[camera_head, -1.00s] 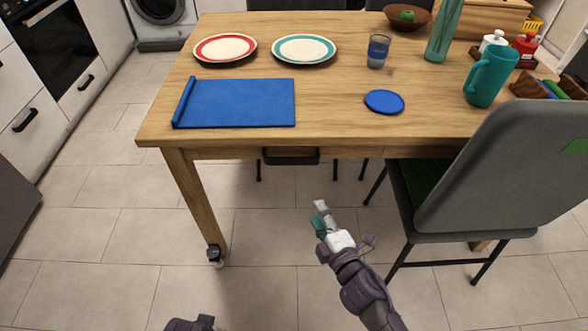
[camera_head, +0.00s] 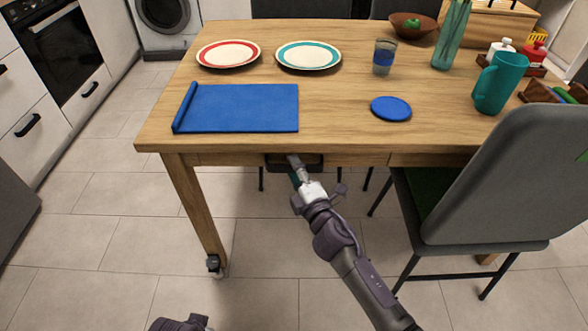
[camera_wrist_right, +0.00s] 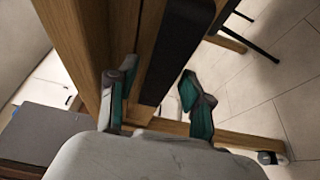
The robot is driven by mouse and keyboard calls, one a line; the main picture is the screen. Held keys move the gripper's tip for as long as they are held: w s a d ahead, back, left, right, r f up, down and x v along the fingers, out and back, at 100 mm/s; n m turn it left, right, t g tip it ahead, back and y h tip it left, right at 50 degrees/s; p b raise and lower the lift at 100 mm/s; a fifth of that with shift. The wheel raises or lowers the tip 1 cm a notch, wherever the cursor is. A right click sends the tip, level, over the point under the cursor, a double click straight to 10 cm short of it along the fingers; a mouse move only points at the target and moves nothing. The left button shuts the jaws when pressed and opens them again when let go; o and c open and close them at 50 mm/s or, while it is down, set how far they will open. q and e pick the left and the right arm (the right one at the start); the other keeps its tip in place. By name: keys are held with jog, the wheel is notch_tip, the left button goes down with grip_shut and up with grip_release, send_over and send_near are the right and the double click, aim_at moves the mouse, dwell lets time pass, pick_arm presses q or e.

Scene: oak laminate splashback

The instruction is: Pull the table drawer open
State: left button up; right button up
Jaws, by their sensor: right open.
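The table drawer (camera_head: 350,160) is a wooden front under the table top's near edge, and it looks shut. Its dark handle (camera_head: 314,162) is partly hidden behind my right gripper (camera_head: 296,172) in the head view. In the right wrist view the open right gripper (camera_wrist_right: 155,98) has its two teal fingers apart, with the dark bar of the handle (camera_wrist_right: 176,48) running between and just beyond them. I cannot tell whether a finger touches it. My left gripper is not in view; only a dark part of my own body shows at the bottom edge.
A grey chair (camera_head: 500,190) stands close on the right. The wooden table (camera_head: 340,110) carries a blue mat (camera_head: 240,108), two plates, a blue coaster (camera_head: 390,108), a glass (camera_head: 384,58) and a teal mug (camera_head: 500,82). The tiled floor before the drawer is clear.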

jog(key=shift+w+a, duration=0.2)
jog(key=shift+w, duration=0.2)
jog(key=shift+c, duration=0.2)
grip_shut()
